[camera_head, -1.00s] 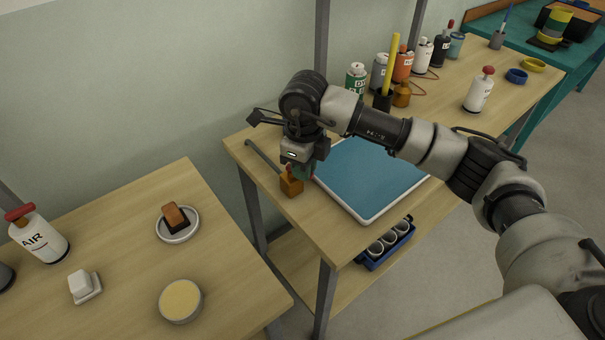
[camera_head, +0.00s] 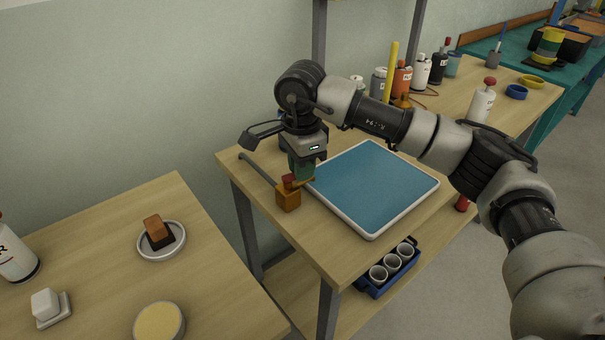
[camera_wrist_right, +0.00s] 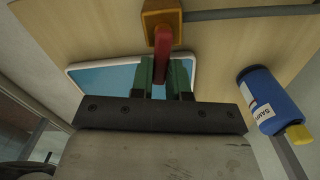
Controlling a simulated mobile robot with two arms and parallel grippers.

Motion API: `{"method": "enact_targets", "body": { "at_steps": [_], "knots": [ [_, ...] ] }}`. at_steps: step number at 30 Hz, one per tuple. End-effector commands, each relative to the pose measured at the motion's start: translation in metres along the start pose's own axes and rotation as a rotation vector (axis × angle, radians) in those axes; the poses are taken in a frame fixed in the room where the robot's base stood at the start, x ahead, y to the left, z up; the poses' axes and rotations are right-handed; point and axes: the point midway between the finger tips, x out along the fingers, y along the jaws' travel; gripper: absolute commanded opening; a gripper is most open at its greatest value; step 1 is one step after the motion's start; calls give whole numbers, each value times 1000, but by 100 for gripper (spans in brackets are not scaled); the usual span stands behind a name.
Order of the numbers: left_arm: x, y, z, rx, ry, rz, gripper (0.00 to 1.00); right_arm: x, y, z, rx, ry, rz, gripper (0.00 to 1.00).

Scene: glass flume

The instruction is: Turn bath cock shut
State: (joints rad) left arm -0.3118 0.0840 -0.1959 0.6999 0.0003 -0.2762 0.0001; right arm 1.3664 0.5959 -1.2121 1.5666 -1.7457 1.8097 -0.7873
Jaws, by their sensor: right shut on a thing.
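The bath cock is an orange-brown block (camera_head: 288,199) with a red handle (camera_head: 290,181), at the left end of the middle bench. A grey pipe (camera_head: 257,168) runs from it toward the wall. My right gripper (camera_head: 303,170) is just behind the block, pointing down. In the right wrist view the cock body (camera_wrist_right: 160,12) is at the top edge. The red lever (camera_wrist_right: 162,42) reaches down between the green fingers (camera_wrist_right: 163,72), which are shut on it. The fingers partly hide the lever's end. My left gripper is not in view.
A white-rimmed tray with a blue surface (camera_head: 372,185) lies right of the cock. A blue bottle with a yellow cap (camera_wrist_right: 262,95) shows in the wrist view. Several bottles (camera_head: 403,80) stand at the back. A blue caddy (camera_head: 390,272) sits on the lower shelf.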

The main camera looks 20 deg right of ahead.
Motion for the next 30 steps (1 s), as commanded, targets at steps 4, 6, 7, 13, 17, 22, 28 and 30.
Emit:
{"method": "enact_targets", "body": {
  "at_steps": [4, 6, 7, 13, 17, 22, 28, 30],
  "knots": [
    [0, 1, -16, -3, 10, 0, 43, 0, -3, 1, -94, -1, -3, 0],
    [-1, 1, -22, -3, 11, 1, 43, 0, -4, 1, -130, -1, -3, 0],
    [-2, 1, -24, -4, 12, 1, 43, 0, -5, 1, -143, -1, -3, 0],
    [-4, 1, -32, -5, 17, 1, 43, -1, -6, 1, -205, -1, -2, 0],
    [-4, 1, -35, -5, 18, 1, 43, -1, -7, 2, -224, -2, -2, 0],
    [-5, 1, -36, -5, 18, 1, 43, -1, -7, 2, -230, -2, -2, 0],
    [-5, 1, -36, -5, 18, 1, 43, -1, -7, 2, -231, -2, -2, 0],
    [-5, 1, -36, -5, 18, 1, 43, -1, -7, 2, -231, -2, -2, 19]
  ]
}}
